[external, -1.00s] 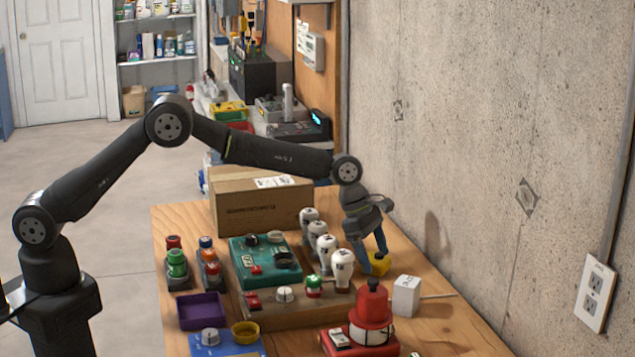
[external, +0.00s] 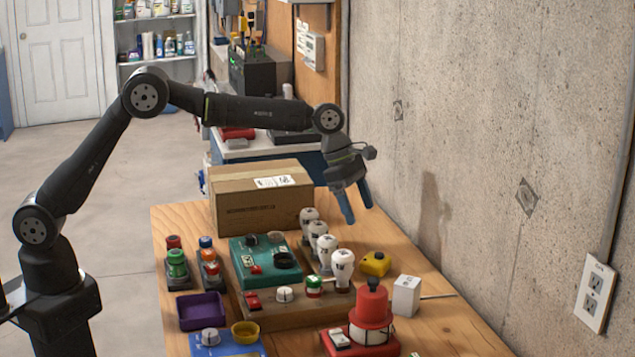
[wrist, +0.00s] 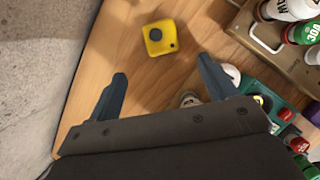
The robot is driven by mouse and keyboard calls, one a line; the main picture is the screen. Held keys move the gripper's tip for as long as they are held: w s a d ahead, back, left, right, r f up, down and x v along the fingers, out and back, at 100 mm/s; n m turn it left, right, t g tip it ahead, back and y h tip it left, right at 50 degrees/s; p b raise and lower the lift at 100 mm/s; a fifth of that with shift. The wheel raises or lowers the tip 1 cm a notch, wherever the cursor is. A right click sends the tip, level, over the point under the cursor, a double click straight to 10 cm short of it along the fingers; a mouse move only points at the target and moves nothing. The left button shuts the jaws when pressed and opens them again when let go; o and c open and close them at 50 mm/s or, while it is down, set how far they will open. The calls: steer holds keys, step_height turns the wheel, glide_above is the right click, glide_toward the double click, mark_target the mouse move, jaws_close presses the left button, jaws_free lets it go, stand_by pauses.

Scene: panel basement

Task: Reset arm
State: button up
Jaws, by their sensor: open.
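My gripper (external: 357,203) is open and empty, raised above the far right part of the wooden table, behind the yellow block and near the concrete wall. Its two blue fingers also show in the wrist view (wrist: 165,85), spread apart. The yellow block (external: 375,263) with a dark round button lies on the table, below and in front of the fingers. It also shows in the wrist view (wrist: 160,38), ahead of the fingertips and not touched by them.
A row of white-topped knobs (external: 327,250) stands left of the yellow block. A cardboard box (external: 262,203) is at the back of the table. A red device (external: 370,318) and a white cube (external: 406,296) are at the front right. The concrete wall (external: 480,120) bounds the right side.

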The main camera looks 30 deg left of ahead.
mark_target(376, 254)
steer(key=shift+r, duration=0.1)
steer(key=x, duration=1.1)
steer(key=shift+f, duration=0.45)
steer(key=shift+d, duration=0.2)
steer(key=shift+r, duration=1.5)
steer(key=shift+a, duration=0.1)
